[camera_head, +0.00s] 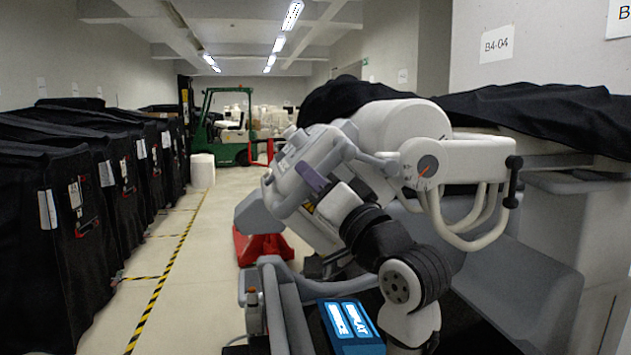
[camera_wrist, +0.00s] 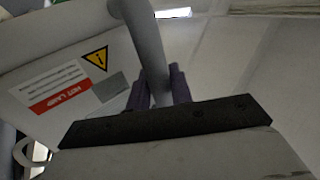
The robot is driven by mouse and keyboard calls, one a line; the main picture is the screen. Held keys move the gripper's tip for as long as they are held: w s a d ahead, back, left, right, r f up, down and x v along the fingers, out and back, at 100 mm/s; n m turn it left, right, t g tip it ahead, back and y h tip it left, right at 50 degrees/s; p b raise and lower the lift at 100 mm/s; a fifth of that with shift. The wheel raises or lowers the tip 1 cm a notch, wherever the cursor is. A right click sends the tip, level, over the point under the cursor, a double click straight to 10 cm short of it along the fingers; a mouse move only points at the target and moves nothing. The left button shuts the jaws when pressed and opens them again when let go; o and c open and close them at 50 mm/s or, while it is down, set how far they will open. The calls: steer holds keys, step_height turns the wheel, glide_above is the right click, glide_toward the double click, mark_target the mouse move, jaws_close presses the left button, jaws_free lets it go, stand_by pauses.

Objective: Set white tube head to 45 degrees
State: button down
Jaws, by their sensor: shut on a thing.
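The white tube head (camera_head: 385,125) sits at centre right in the head view, with a round dial (camera_head: 427,166) and orange needle on its bracket. The dial's numbers are too small to read. The head's grey front housing (camera_head: 315,155) is tilted and faces left. My gripper (camera_head: 313,180) has purple fingers at this housing's side. In the wrist view, my gripper (camera_wrist: 158,88) is shut around a grey handle bar (camera_wrist: 143,38). Beside the bar is a panel with a yellow warning triangle and a red "HOT LAMP" label (camera_wrist: 62,98). The bar's far end is out of view.
White hoses (camera_head: 475,225) hang below the dial bracket, beside a black knob (camera_head: 514,180). Grey machine panels (camera_head: 530,290) stand at right. Black covered carts (camera_head: 75,215) line the left wall. The aisle floor (camera_head: 200,270) is open; a green forklift (camera_head: 222,130) stands farther back.

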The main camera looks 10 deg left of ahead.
steer(key=shift+r, duration=0.1)
steer(key=c, duration=1.6)
jaws_free()
steer(key=shift+b+v, duration=2.3)
steer(key=shift+v, duration=4.7)
